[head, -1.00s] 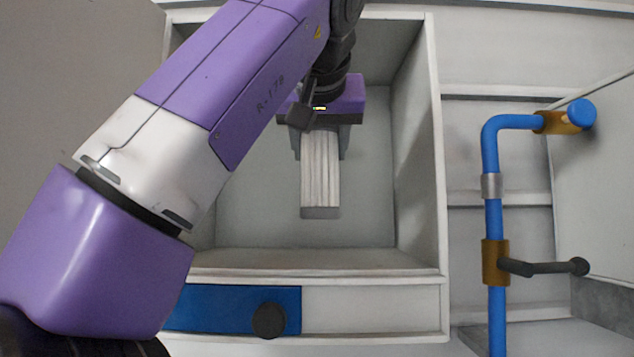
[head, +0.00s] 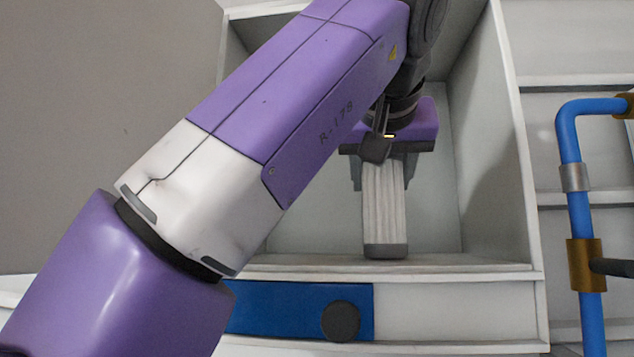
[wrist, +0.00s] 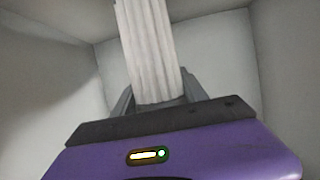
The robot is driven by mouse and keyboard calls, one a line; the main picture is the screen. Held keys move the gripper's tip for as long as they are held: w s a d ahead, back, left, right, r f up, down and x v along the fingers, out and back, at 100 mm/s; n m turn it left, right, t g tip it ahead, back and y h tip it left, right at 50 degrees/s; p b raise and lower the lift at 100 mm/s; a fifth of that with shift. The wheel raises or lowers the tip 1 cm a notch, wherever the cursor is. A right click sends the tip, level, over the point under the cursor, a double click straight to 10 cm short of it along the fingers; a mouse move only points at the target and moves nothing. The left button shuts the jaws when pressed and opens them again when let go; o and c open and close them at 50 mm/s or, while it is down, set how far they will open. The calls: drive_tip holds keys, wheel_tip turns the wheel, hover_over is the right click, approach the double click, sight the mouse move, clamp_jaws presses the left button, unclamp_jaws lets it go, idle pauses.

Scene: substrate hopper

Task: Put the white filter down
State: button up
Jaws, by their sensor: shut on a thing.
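The white filter (head: 384,208) is a ribbed white block with a grey end cap. My gripper (head: 383,175) is shut on its upper end, and the filter hangs below it inside the open hopper box. In the head view the grey end cap shows just above the box's front edge. I cannot tell whether it touches the floor or the front wall. In the wrist view the filter (wrist: 148,50) stands out from between the grey fingers (wrist: 155,97), and its far end is cut off by the frame's top.
The hopper box (head: 505,130) has pale walls around my gripper. Below its opening is a blue panel (head: 270,308) with a dark round knob (head: 341,321). A blue pipe (head: 572,140) with brass fittings stands to the right.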

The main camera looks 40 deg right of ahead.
drive_tip(key=shift+f, duration=0.15)
drive_tip(key=o, duration=1.5)
drive_tip(key=shift+r, duration=0.3)
drive_tip(key=p+v, duration=0.2)
drive_tip(key=v, duration=1)
drive_tip(key=shift+f, duration=0.1)
